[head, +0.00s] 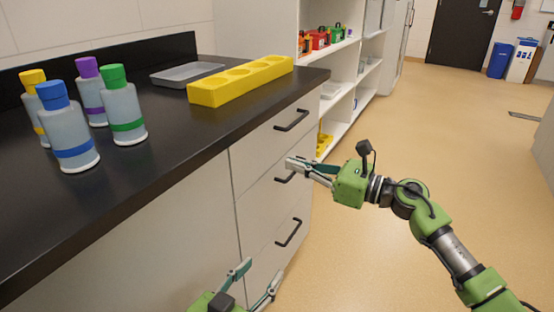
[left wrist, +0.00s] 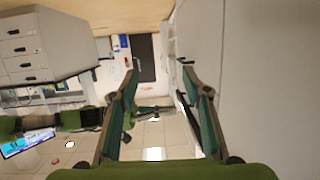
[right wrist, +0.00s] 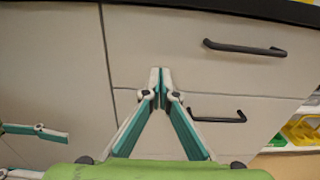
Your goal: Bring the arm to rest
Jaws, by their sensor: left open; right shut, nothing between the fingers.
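My right gripper (head: 292,162) is shut and empty in front of the drawer fronts, below the counter's edge. In the right wrist view its fingertips (right wrist: 161,75) meet in front of the drawers. My left gripper (head: 258,280) is open and empty at the bottom of the head view, low in front of the cabinet. In the left wrist view its fingers (left wrist: 158,85) stand wide apart with nothing between them. I cannot tell whether the right fingertips touch the drawer front.
Several capped bottles (head: 125,115), a grey tray (head: 187,74) and a yellow rack (head: 240,82) stand on the black counter (head: 180,125). Drawers with black handles (head: 290,120) face the arms. White shelves (head: 345,90) stand behind. The floor (head: 440,110) at right is clear.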

